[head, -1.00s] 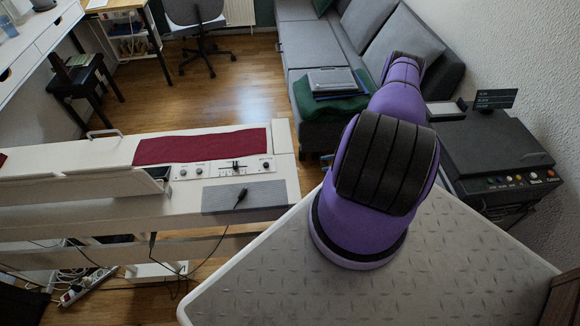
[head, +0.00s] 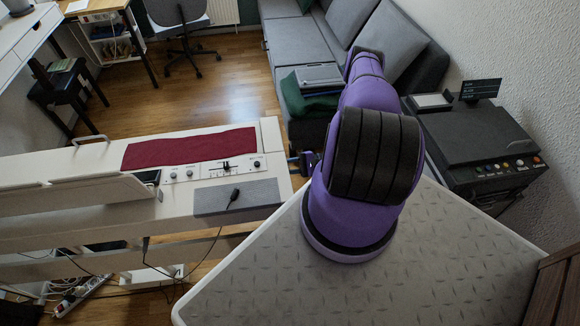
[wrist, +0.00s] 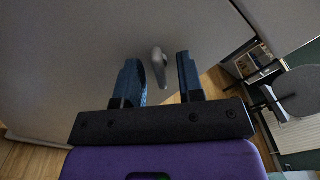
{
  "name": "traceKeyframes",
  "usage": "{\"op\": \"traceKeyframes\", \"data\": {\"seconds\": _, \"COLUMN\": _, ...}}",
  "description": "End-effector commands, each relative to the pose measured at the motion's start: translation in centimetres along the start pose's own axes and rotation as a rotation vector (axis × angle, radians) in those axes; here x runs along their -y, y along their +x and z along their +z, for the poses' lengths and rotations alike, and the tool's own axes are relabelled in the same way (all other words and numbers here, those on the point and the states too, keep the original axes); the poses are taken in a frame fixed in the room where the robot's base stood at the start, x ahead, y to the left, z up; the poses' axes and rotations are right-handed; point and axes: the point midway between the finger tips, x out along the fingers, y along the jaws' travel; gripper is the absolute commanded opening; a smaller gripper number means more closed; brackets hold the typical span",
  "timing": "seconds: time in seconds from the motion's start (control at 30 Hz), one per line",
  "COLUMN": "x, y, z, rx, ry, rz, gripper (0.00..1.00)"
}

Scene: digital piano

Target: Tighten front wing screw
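The grey wing screw (wrist: 158,60) sticks out from the piano's pale end panel (wrist: 75,45) in the wrist view. My gripper (wrist: 157,70) is open, with its two blue fingers pointing at the panel. The screw appears between the fingertips, nearer the middle of the gap; I cannot tell whether either finger touches it. In the head view, my gripper (head: 302,164) shows partly beside the right end of the white piano (head: 272,135). The wing screw is hidden in the head view.
A red cloth (head: 190,148) and a grey pad (head: 215,199) with a plugged cable lie on the piano. A grey sofa (head: 290,45) and a black printer-like machine (head: 475,140) stand behind my arm. Wooden floor is open beyond the piano.

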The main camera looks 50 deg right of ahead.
Motion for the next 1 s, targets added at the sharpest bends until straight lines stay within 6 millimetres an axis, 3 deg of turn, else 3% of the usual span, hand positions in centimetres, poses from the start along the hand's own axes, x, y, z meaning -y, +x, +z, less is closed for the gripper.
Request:
{"op": "traceKeyframes", "data": {"seconds": 0.3, "x": 0.01, "y": 0.25, "z": 0.0, "rx": 0.0, "ry": 0.0, "rz": 0.0, "gripper": 0.35}}
{"op": "traceKeyframes", "data": {"seconds": 0.47, "x": 0.01, "y": 0.24, "z": 0.0, "rx": 0.0, "ry": 0.0, "rz": 0.0, "gripper": 0.0}}
{"op": "traceKeyframes", "data": {"seconds": 1.0, "x": 0.01, "y": 0.23, "z": 0.02, "rx": 0.001, "ry": 0.119, "rz": -0.001, "gripper": 0.0}}
